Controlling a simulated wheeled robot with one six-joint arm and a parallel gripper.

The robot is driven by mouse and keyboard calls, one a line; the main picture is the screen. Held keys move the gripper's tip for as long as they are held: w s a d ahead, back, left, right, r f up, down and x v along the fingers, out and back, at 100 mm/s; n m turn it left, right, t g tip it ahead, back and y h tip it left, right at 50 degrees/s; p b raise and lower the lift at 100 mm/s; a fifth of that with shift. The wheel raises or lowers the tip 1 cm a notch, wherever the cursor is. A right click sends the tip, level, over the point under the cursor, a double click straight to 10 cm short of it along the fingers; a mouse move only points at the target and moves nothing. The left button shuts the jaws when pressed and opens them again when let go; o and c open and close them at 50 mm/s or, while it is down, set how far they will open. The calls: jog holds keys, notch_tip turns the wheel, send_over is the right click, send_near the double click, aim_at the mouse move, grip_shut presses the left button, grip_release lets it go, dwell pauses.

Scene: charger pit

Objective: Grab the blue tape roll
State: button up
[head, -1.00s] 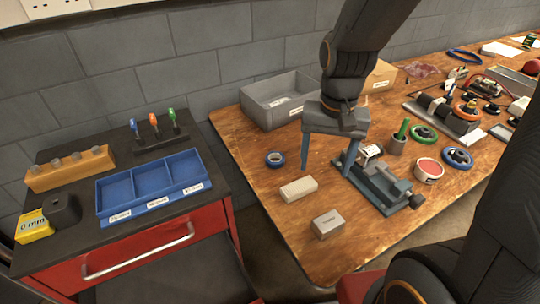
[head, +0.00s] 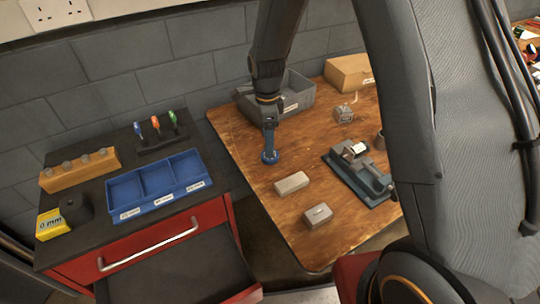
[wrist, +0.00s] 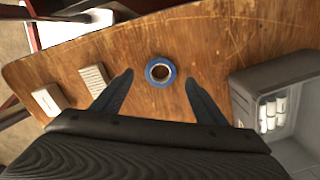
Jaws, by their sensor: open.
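The blue tape roll (head: 270,157) lies flat on the wooden table near its left edge. The fingers appear apart from the roll. In the head view the gripper partly hides the roll.
A grey bin (head: 300,96) stands behind the roll. Two pale blocks (head: 292,183) (head: 318,215) lie in front, and a vise (head: 362,172) stands to the right. A blue tray (head: 158,185) sits on the red cabinet at left. Bare table surrounds the roll.

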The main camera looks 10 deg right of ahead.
aim_at(268, 161)
jog(key=shift+w+d+f+p, duration=0.1)
jog(key=shift+f+p, duration=0.2)
jog(key=shift+f, duration=0.65)
jog(key=shift+s+d+f+p, duration=0.15)
jog(key=shift+f+p, duration=0.2)
jog(key=shift+f, duration=0.65)
jog(key=shift+w+d+f+p, duration=0.15)
jog(key=shift+f+p, duration=0.15)
jog(key=shift+f, duration=0.65)
jog(key=c, duration=1.1)
jog(key=shift+r, duration=0.1)
jog(key=shift+c, duration=0.2)
